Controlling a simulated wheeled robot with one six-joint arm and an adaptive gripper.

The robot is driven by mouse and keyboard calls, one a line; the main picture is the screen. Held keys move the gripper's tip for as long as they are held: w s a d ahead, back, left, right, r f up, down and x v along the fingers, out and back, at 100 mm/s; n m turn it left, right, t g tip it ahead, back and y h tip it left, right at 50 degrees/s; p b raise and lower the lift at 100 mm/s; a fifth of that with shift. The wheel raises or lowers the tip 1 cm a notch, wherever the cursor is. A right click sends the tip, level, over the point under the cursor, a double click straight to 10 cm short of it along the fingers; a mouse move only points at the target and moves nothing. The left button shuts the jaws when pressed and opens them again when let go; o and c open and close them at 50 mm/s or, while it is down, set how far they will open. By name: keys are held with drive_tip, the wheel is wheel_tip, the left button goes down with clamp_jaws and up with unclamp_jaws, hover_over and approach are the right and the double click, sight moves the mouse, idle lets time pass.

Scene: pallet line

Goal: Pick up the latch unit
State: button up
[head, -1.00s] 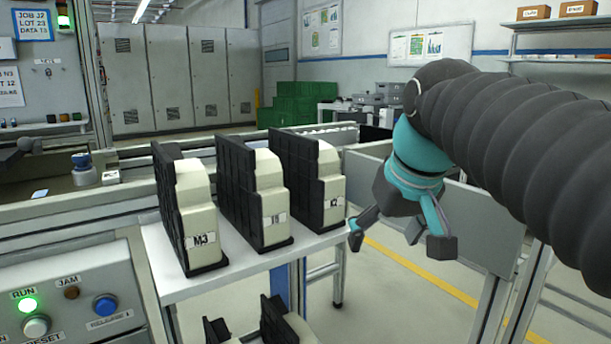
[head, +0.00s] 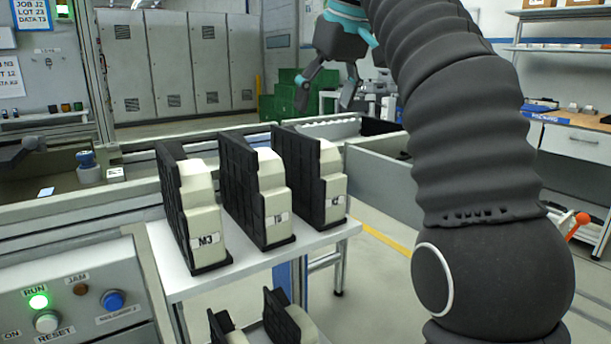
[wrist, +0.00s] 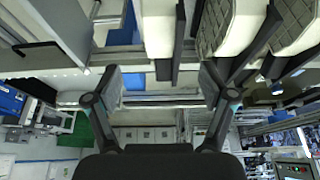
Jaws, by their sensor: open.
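Three alike units, each a cream body with a ribbed black back plate, stand upright in a row on a white shelf. The left unit (head: 205,215) is labelled M3. The labels of the middle unit (head: 273,200) and right unit (head: 331,180) are too small to read surely. I cannot tell which one is the latch unit. My gripper (head: 325,96) is raised above and behind the right unit in the head view, open and empty. In the wrist view my gripper (wrist: 160,84) has its fingers wide apart, with cream bodies and black plates beyond the fingertips.
More black-and-cream units (head: 290,318) sit on a lower level. A control panel (head: 75,305) with lit RUN lamp stands at left front. A grey rail runs behind the shelf.

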sight(315, 139)
drive_tip(key=b+x, duration=0.2)
drive_tip(key=x, duration=0.5)
drive_tip(key=shift+w+a+f, duration=0.1)
drive_tip(key=shift+f, duration=0.15)
drive_tip(key=shift+a+b+x, duration=0.15)
drive_tip(key=shift+b+x, duration=0.3)
drive_tip(key=shift+x, duration=1.05)
drive_tip(key=shift+a+b+x, duration=0.15)
drive_tip(key=shift+b+x, duration=0.3)
drive_tip(key=shift+x, duration=1.1)
drive_tip(key=shift+w+r, duration=0.15)
drive_tip(key=shift+r, duration=0.1)
drive_tip(key=c, duration=1.3)
